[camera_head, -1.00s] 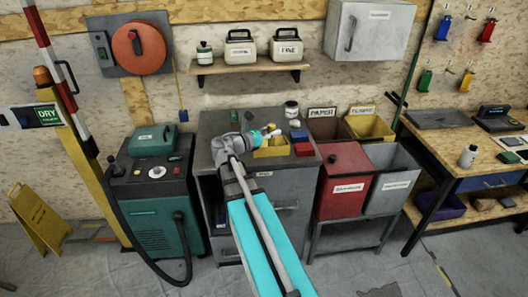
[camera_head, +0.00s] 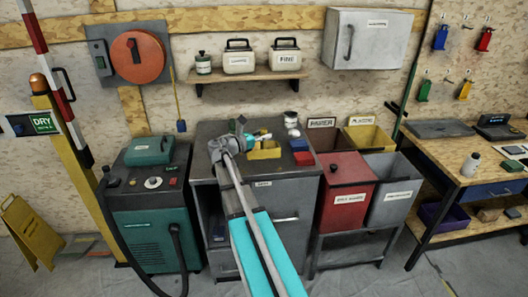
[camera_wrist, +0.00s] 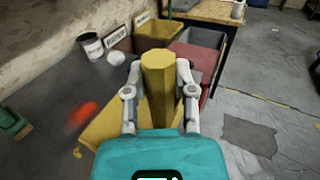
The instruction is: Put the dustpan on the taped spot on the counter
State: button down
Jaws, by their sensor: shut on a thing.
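My gripper (camera_wrist: 159,72) is shut on the yellow dustpan; its two fingers press on either side of a thick faceted yellow handle (camera_wrist: 158,95). A wider yellow part (camera_wrist: 104,126) spreads out behind and to the left, partly hidden by my wrist. In the head view the dustpan (camera_head: 265,152) is a small yellow shape at my gripper (camera_head: 256,137), over the grey counter (camera_head: 212,130). I cannot tell whether it touches the counter. No taped spot can be made out; my arm and the dustpan cover part of the counter.
The red bin (camera_head: 346,190) and a grey bin (camera_head: 391,200) stand right of the counter. A teal machine (camera_head: 150,220) stands left. A shelf (camera_head: 250,75) hangs above.

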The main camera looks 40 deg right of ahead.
jog(key=shift+w+d+f+b, duration=0.25)
jog(key=shift+w+f+b, duration=0.35)
jog(key=shift+f, duration=0.15)
jog(key=shift+w+d+f+b, duration=0.3)
jog(key=shift+w+f+b, duration=0.15)
jog(key=shift+f+b, duration=0.25)
jog(key=shift+w+d+f+b, duration=0.25)
jog(key=shift+w+f+b, duration=0.3)
jog(key=shift+f, duration=0.2)
jog(key=shift+f, duration=0.1)
jog(key=shift+w+d+f+b, duration=0.15)
jog(key=shift+w+f+b, duration=0.2)
jog(key=shift+f+b, duration=0.2)
notch_tip(320, 180, down, 3)
jog(key=b, duration=0.3)
jog(key=shift+r, duration=0.1)
jog(key=shift+c, duration=2.2)
grip_release()
jog(key=a, duration=1.2)
jog(key=shift+w, duration=0.45)
